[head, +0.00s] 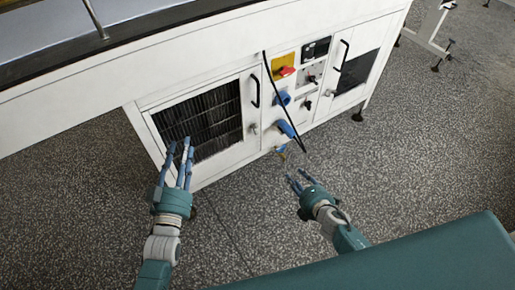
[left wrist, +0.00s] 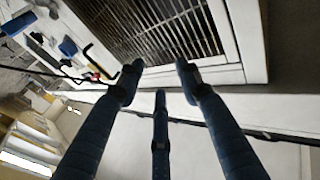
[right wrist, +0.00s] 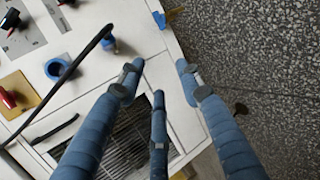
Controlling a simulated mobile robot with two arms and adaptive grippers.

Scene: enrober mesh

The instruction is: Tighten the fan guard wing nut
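The white machine cabinet has a dark louvred grille (head: 200,120) in its left door, which may be the fan guard. It also shows in the left wrist view (left wrist: 150,28) and the right wrist view (right wrist: 128,140). I cannot make out a wing nut for certain; a small silver fitting (head: 253,128) sits right of the grille, below a black handle. My left gripper (head: 181,148) is open and empty, its fingers in front of the grille's lower left part. My right gripper (head: 297,178) is open and empty, over the floor, apart from the cabinet front.
The panel right of the grille carries a red switch on a yellow plate (head: 284,65), blue connectors (head: 286,129) and a hanging black cable (head: 272,85). Speckled floor (head: 410,140) in front is clear.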

